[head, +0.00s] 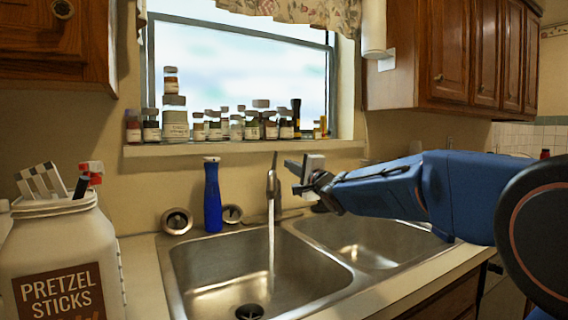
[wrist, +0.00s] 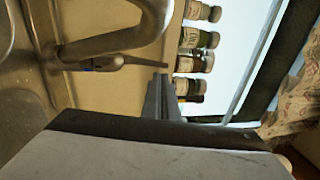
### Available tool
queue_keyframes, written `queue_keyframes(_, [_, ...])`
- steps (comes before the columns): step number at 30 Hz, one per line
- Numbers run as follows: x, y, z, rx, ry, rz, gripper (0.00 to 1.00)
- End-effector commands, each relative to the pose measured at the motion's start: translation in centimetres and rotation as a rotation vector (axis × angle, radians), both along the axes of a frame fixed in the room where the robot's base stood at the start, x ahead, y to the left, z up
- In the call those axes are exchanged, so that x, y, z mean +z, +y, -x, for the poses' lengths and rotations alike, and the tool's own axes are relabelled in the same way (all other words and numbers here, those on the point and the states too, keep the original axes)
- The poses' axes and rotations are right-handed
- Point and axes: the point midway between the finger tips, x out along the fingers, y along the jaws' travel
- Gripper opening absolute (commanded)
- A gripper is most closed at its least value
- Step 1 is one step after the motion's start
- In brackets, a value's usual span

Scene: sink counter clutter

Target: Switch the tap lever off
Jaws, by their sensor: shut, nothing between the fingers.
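The metal tap (head: 273,189) stands behind the double sink, and a stream of water (head: 271,245) falls from it into the left basin. Its thin lever (head: 275,160) points up from the tap top. In the wrist view the picture is turned sideways: the curved spout (wrist: 125,38) is at the top and the lever (wrist: 130,62) points right. My gripper (head: 288,164) is shut and empty, just right of the lever's upper end. In the wrist view its fingertips (wrist: 161,78) are very close to the lever tip; I cannot tell whether they touch.
A blue bottle (head: 212,195) stands left of the tap. Several spice jars (head: 230,126) line the window sill (head: 240,147). A large pretzel container (head: 60,260) is at front left. The right basin (head: 365,240) is empty below my arm. Cabinets (head: 450,60) hang at upper right.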

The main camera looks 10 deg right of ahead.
Motion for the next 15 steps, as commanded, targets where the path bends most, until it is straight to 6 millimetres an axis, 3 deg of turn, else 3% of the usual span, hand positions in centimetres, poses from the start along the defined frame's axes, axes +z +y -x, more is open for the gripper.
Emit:
queue_keyframes(6, [-0.7, -1.2, 4.1, -0.001, -0.001, 0.000, 0.00])
queue_keyframes(15, [-1.4, -2.5, 8.1, -0.001, 0.000, 0.002, 0.00])
